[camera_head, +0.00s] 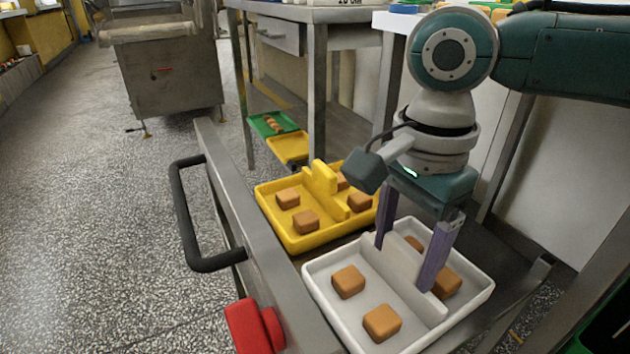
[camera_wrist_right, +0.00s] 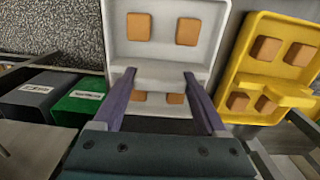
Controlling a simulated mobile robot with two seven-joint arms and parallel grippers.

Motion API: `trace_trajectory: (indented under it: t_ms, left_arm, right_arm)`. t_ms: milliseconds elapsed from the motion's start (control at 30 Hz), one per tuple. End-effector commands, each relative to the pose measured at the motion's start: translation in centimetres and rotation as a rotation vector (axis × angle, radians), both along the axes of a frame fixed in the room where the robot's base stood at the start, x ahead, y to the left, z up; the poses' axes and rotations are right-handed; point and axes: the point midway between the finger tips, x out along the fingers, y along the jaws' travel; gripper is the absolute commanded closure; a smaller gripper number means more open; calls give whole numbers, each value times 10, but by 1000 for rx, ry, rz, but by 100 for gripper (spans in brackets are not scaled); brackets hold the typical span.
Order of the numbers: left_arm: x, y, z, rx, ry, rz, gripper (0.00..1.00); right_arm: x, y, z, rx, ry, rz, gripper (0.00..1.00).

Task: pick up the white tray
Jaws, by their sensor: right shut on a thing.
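The white tray (camera_head: 317,288) sits on the metal cart at the front, next to the yellow tray. It has a central raised divider and holds several brown blocks (camera_head: 382,322). My right gripper (camera_head: 408,268) comes down from above, with its two purple fingers on the tray's central divider, shut on it. In the right wrist view the fingers (camera_wrist_right: 171,75) reach over the white tray (camera_wrist_right: 160,70), with brown blocks on both sides of the divider. Some blocks are partly hidden behind the gripper. My left gripper is not in view.
A yellow tray (camera_head: 268,212) with brown blocks stands just beyond the white one. Farther back are a green tray (camera_head: 262,126) and another yellow tray (camera_head: 290,157). The cart has a black handle (camera_head: 180,215) and a red part (camera_head: 250,325). Green and grey bins (camera_wrist_right: 78,98) show in the wrist view.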

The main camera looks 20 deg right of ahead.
Motion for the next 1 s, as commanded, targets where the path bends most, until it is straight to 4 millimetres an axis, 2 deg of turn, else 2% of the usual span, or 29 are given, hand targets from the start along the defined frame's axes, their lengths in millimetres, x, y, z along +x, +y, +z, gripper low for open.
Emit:
trace_trajectory:
  t_ms: [367, 467, 567, 667, 1000]
  left_arm:
    - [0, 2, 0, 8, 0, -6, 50]
    - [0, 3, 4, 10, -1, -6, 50]
    - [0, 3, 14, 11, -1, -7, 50]
    - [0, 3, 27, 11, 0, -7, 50]
    - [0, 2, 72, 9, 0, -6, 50]
  right_arm:
    - [0, 0, 1, 1, -2, 0, 100]
    - [1, 0, 7, 1, -2, 0, 100]
    - [1, 0, 23, 2, -3, 0, 100]
    - [1, 1, 49, 2, -4, 0, 100]
    - [1, 1, 150, 3, -5, 1, 100]
